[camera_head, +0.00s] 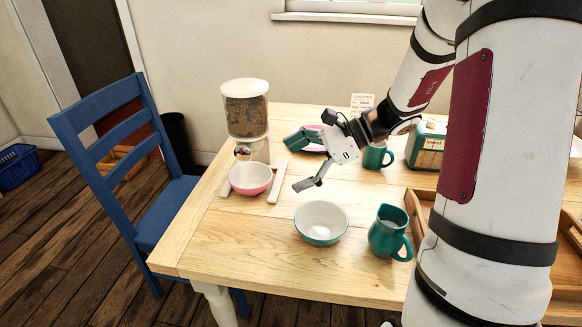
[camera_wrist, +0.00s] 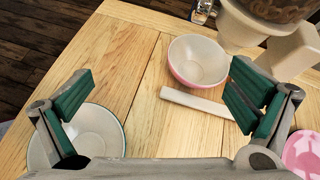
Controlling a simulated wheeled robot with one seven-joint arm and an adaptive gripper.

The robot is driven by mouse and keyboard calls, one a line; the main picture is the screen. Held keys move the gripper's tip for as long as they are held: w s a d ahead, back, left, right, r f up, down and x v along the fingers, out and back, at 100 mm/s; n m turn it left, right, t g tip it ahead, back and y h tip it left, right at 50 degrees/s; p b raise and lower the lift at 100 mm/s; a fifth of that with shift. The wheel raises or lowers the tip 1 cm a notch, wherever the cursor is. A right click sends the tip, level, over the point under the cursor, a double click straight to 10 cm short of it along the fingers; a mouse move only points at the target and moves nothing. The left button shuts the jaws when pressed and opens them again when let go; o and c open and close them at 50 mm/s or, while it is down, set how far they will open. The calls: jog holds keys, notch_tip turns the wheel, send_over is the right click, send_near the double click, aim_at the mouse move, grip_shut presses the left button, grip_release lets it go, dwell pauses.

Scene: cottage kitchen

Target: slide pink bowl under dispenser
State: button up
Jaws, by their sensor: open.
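The pink bowl (camera_head: 250,178), white inside, stands upright on the table in front of the dispenser, between two pale rails, in the head view. In the wrist view the pink bowl (camera_wrist: 198,62) is beyond my fingers, near the dispenser's base. The dispenser (camera_head: 247,115) has a clear hopper of brown cereal and a pale base; its lower part also shows in the wrist view (camera_wrist: 240,22). My gripper (camera_head: 304,162) is open and empty above the table, to the right of the bowl and apart from it. Its fingers (camera_wrist: 160,104) frame bare wood and part of a rail.
A teal-and-white bowl (camera_head: 321,222) and a teal pitcher (camera_head: 390,233) stand at the front. A teal mug (camera_head: 376,155), a pink plate (camera_wrist: 302,153) and a toaster-like box (camera_head: 427,146) are behind. A wooden tray (camera_head: 422,205) is at right. The table's left front is clear.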

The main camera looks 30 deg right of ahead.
jog(key=w+d+f+m+t, duration=0.1)
jog(key=w+d+f+m+b, duration=0.1)
jog(key=d+f, duration=0.1)
jog(key=w+d+f+m+t, duration=0.1)
jog(key=d, duration=0.1)
jog(key=shift+w+f+m+t, duration=0.25)
jog(key=shift+f+m+t, duration=0.05)
jog(key=shift+f, duration=0.05)
jog(key=shift+a, duration=0.1)
jog(key=b, duration=0.4)
send_near(239, 184)
jog(key=x, duration=0.4)
jog(key=shift+w+a+f, duration=0.2)
jog(key=shift+a, duration=0.1)
jog(key=c, duration=1)
